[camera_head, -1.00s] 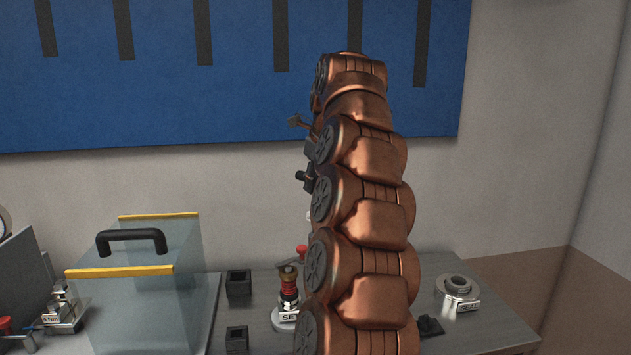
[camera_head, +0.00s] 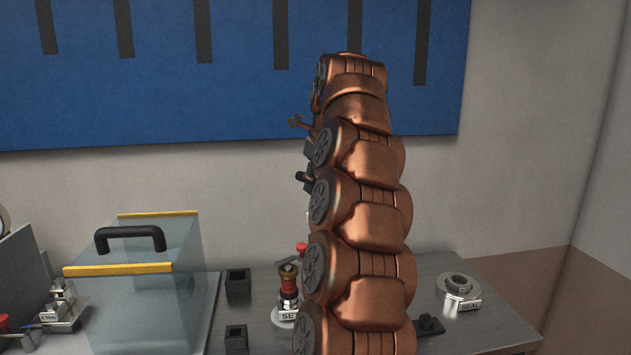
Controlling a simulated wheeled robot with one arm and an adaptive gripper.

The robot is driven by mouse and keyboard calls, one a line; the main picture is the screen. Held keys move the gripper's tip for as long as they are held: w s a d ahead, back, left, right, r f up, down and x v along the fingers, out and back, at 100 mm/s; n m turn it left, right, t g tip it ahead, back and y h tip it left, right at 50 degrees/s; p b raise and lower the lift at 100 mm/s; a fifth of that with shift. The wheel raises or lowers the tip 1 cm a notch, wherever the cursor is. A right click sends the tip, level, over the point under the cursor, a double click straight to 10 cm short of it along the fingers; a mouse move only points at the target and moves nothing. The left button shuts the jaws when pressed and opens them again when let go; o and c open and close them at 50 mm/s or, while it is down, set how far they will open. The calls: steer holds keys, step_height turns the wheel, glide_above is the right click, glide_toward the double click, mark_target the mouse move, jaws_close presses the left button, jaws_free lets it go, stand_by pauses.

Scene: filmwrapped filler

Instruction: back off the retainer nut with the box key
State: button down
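My copper-coloured arm rises through the middle of the view and covers much of the bench behind it. Only small dark parts of my gripper (camera_head: 304,178) show at the arm's left edge; its fingertips are not clear, so I cannot tell if it is open or holds anything. A red and metal fitting (camera_head: 288,285) stands upright on a round base labelled "SE…", just left of my arm and partly hidden by it. I cannot make out which part is the retainer nut. I cannot identify the box key.
A clear guard box (camera_head: 135,310) with yellow edges and a black handle (camera_head: 130,240) stands at left. Two black square holders (camera_head: 238,283) sit between it and the fitting. A round metal part labelled "SEAL" (camera_head: 458,287) is at right, near a small black piece (camera_head: 428,325).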

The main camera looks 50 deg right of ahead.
steer(key=shift+f+b, duration=0.65)
steer(key=shift+f, duration=0.1)
steer(key=shift+r+n+p, duration=0.15)
steer(key=shift+n+p, duration=0.15)
steer(key=shift+n+y+p, duration=0.7)
steer(key=shift+n+p, duration=0.3)
steer(key=shift+n, duration=0.3)
steer(key=shift+n+y+p, duration=0.5)
steer(key=shift+n+p, duration=0.6)
steer(key=shift+p, duration=0.1)
steer(key=shift+n+y+p, duration=1)
steer(key=shift+n+p, duration=1.6)
steer(key=shift+p, duration=0.45)
steer(key=shift+m+b, duration=0.3)
steer(key=shift+b, duration=0.05)
steer(key=shift+r+p, duration=2.35)
steer(key=shift+r, duration=0.6)
